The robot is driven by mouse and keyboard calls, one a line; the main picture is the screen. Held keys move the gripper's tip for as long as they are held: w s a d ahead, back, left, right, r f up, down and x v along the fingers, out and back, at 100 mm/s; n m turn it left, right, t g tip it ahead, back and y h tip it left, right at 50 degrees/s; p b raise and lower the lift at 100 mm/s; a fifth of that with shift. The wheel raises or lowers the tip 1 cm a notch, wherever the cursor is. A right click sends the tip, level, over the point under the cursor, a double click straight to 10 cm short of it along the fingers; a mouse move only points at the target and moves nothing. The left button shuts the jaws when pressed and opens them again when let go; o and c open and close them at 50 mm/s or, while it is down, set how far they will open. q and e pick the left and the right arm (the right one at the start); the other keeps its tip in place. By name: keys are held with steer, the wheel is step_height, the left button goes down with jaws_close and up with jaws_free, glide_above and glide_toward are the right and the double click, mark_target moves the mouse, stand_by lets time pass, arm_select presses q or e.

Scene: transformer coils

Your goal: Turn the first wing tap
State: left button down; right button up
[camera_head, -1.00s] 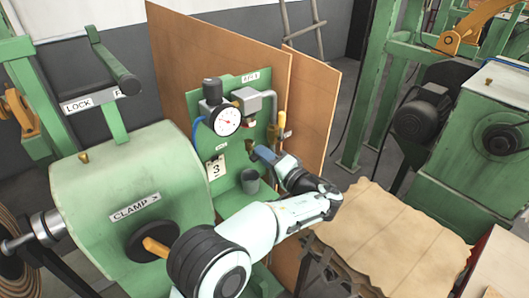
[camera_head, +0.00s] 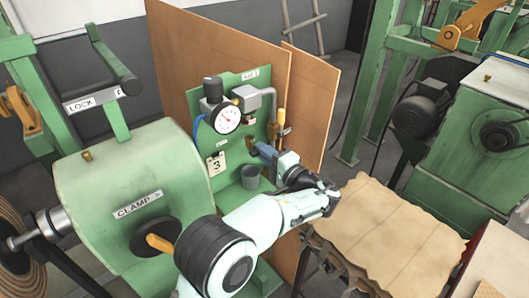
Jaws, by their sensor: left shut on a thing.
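A green panel (camera_head: 230,160) carries a round pressure gauge (camera_head: 227,120), a grey box with a pipe, and a card marked 3. A small brass wing tap (camera_head: 250,144) shows at the panel just left of my gripper's tip, mostly hidden. My left gripper (camera_head: 259,151) is at the panel with its tip against the tap, shut on it; the fingers are partly hidden by its own body. A yellow-handled part (camera_head: 281,118) stands upright on the pipe at the panel's right side. My right gripper is not in view.
A green machine drum (camera_head: 125,190) labelled CLAMP is at left. Brown boards (camera_head: 225,50) stand behind the panel. A table with brown sheet (camera_head: 385,235) is at right.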

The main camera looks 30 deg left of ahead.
arm_select(q)
steer(key=c, duration=1.1)
jaws_free()
steer(key=shift+d, duration=0.1)
steer(key=shift+c, duration=0.2)
steer(key=b+v, duration=0.1)
steer(key=v, duration=1.2)
steer(key=shift+d+b, duration=0.2)
steer(key=shift+b, duration=0.1)
steer(key=shift+s, duration=0.15)
steer(key=shift+f, duration=0.1)
